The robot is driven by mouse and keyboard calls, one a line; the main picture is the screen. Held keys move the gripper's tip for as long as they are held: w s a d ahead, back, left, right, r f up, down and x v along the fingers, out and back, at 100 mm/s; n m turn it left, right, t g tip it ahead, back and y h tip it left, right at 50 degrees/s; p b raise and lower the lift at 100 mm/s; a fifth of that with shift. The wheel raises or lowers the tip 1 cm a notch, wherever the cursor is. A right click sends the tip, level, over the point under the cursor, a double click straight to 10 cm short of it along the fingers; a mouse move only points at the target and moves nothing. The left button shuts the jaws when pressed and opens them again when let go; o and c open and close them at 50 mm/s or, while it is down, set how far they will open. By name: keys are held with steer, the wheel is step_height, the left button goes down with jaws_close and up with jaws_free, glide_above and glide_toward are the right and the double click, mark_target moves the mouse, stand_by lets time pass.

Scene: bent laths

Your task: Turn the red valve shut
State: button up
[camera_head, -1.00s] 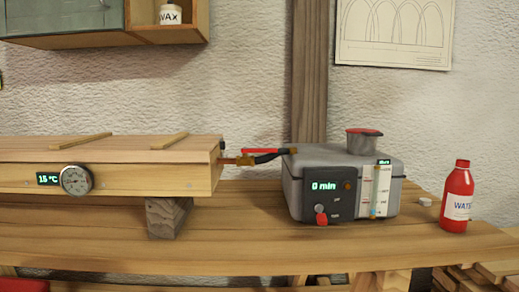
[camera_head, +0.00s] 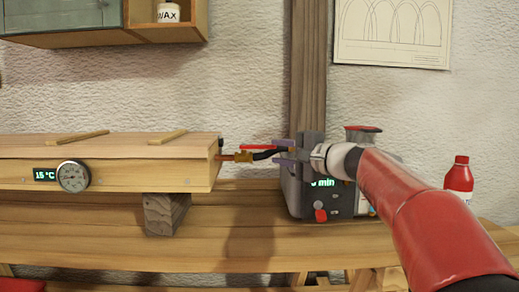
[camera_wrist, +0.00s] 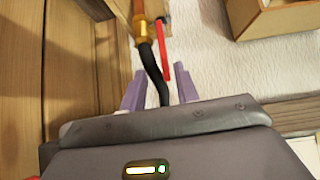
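The red valve shows as a red lever (camera_head: 260,147) on a brass fitting (camera_head: 243,156) at the right end of the long wooden box. The lever runs roughly in line with the pipe, pointing toward the grey steam unit. In the wrist view the red lever (camera_wrist: 165,60) lies right of the brass fitting (camera_wrist: 144,27) and black hose (camera_wrist: 153,75). My gripper (camera_head: 278,151) is open, its two purple fingers apart at the lever's free end. In the wrist view the hose runs between the fingers (camera_wrist: 160,88); nothing is visibly gripped.
The grey steam unit (camera_head: 310,142) stands behind my gripper, partly hidden by my red arm. The wooden box (camera_head: 110,174) has a dial (camera_head: 73,176) and a 15 °C display. A red water bottle (camera_head: 460,176) stands at right. A wall cabinet (camera_head: 130,37) hangs upper left.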

mark_target(258, 147)
steer(key=shift+w+r, duration=0.25)
steer(key=shift+w, duration=0.15)
steer(key=p+x, duration=0.2)
steer(key=x, duration=0.5)
steer(key=shift+a, duration=0.2)
steer(key=shift+w, duration=0.1)
jaws_close()
